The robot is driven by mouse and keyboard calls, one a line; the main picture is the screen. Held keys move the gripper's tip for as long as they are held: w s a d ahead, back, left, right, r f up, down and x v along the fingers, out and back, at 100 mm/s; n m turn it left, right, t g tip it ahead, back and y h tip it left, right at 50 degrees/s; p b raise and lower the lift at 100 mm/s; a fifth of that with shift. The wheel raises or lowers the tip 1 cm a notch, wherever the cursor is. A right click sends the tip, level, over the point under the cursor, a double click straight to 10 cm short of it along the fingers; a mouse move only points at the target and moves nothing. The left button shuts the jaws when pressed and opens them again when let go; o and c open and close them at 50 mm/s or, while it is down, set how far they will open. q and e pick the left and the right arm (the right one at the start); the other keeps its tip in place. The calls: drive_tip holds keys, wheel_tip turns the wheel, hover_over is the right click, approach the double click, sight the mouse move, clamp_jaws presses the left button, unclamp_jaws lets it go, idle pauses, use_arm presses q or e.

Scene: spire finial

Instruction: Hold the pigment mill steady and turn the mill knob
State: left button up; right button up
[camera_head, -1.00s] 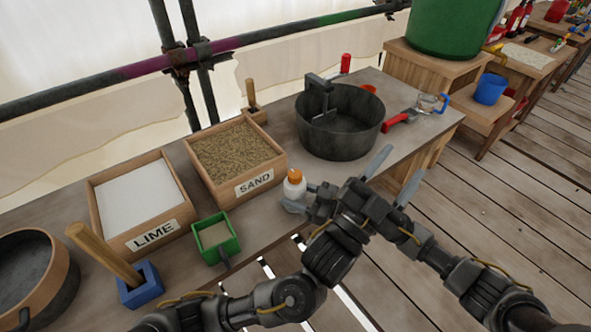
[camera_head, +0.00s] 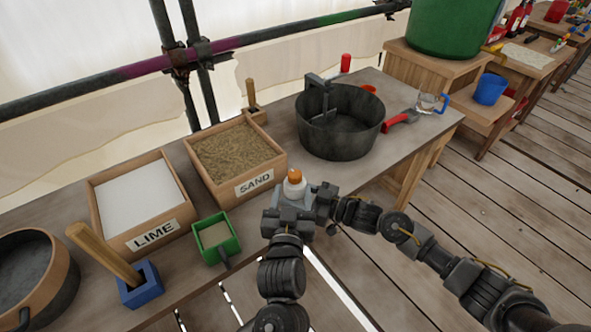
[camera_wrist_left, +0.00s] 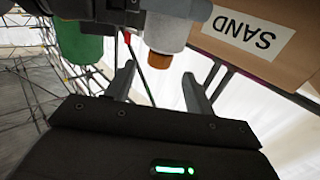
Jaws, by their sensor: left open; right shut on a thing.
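The pigment mill (camera_head: 294,191) is a small pale bottle shape with an orange mill knob (camera_head: 294,176) on top.
Behind the mill are the sand box (camera_head: 262,186) and lime box (camera_head: 166,227). A green scoop (camera_head: 229,247) lies left of it, with a blue-headed mallet (camera_head: 141,287). A dark pot (camera_head: 340,140) stands behind right.

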sight(297, 171)
use_arm(q)
drive_tip(key=w, duration=0.8)
drive_tip(key=shift+w+d, duration=0.1)
drive_tip(key=shift+d, duration=0.25)
drive_tip(key=c, duration=1)
drive_tip(key=shift+d+m+g+h, duration=0.1)
drive_tip(key=shift+m+g+h, duration=0.2)
drive_tip(key=shift+m+h, duration=0.7)
drive_tip(key=shift+d+m+g+h, duration=0.1)
drive_tip(key=shift+m+g+h, duration=0.35)
drive_tip(key=shift+h, duration=0.95)
drive_tip(key=o, duration=1)
drive_tip(key=shift+s, duration=0.2)
drive_tip(key=v, duration=1.1)
drive_tip(key=shift+s, duration=0.35)
